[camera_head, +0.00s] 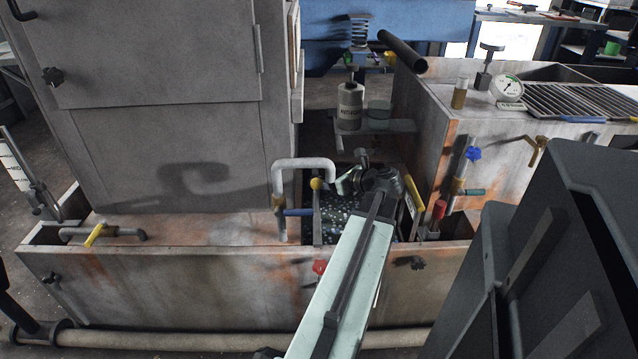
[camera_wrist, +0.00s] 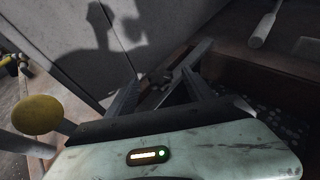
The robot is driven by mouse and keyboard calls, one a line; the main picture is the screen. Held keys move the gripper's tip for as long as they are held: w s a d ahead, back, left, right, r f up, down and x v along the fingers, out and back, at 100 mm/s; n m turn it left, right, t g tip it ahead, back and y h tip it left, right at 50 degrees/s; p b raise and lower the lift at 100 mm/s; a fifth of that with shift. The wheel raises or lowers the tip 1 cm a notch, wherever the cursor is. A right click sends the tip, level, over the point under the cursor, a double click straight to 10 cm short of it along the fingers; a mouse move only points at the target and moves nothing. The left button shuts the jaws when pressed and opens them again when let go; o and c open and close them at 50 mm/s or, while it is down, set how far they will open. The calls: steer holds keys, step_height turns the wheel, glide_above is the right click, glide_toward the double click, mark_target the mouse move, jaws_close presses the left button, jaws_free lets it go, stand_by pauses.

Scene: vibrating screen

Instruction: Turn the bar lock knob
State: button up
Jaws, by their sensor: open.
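Several knobs show in the head view and I cannot tell which one is the bar lock knob. A round yellow knob (camera_head: 316,184) sits atop an upright bar by the bent grey pipe (camera_head: 303,163). A yellow knob also shows large at the left edge of the wrist view (camera_wrist: 37,115), outside my fingers. A red knob (camera_head: 319,267) is on the tank front, and a black star knob (camera_head: 410,262) is right of it. My gripper (camera_wrist: 160,86) is open above the tank rim, with nothing clearly held. In the head view it is partly hidden by my wrist.
The open tank pit holds dark water with pale specks. A tall grey cabinet (camera_head: 170,110) stands at left. A red-handled part (camera_head: 438,211) and a blue knob (camera_head: 474,153) are to the right. A shelf (camera_head: 385,126) with a canister (camera_head: 350,106) is behind my arm.

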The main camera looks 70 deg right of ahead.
mark_target(316, 176)
steer(key=shift+x, duration=1.2)
jaws_close()
steer(key=shift+s+d, duration=0.1)
steer(key=shift+d+n+y, duration=0.25)
steer(key=shift+n+y, duration=0.45)
steer(key=shift+y, duration=0.1)
steer(key=n+y, duration=0.1)
steer(key=n+t+y, duration=0.1)
steer(key=shift+d+y, duration=0.2)
steer(key=shift+y, duration=0.1)
steer(key=n+y, duration=0.3)
steer(key=shift+d+y, duration=0.15)
steer(key=shift+y, duration=0.15)
steer(key=shift+n+g+y, duration=0.4)
steer(key=shift+n+y, duration=0.5)
steer(key=shift+n, duration=0.1)
